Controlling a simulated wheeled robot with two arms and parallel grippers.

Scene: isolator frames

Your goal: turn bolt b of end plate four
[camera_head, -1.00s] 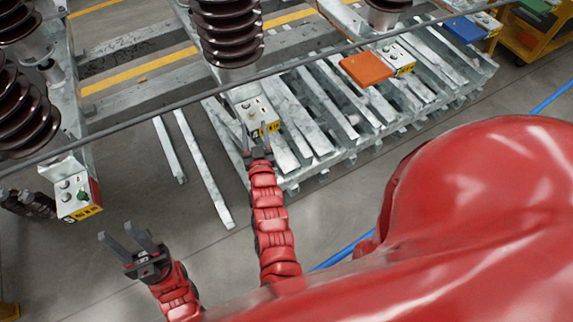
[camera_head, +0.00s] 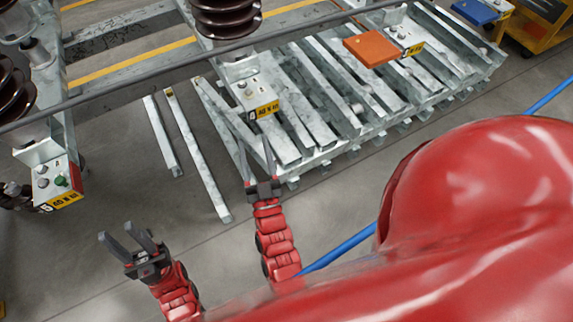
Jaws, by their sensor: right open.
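A white end plate (camera_head: 249,96) with several small bolts and a yellow-black label hangs under the middle brown insulator. A second end plate (camera_head: 57,183) at the left has a green bolt head (camera_head: 61,181) and similar bolts. I cannot tell from the labels which plate is four or which bolt is b. My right gripper (camera_head: 254,140) is open and empty, its two long fingers pointing up the picture just below the middle plate, apparently apart from its bolts. My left gripper (camera_head: 122,234) is open and empty, low at the left over bare floor.
An orange plate (camera_head: 371,48) lies by another labelled plate at the upper right. Metal beams (camera_head: 320,95) are stacked behind the middle plate. Loose bars (camera_head: 197,155) lie on the floor. A dark rod (camera_head: 150,88) crosses the view. A yellow cart stands at the top right.

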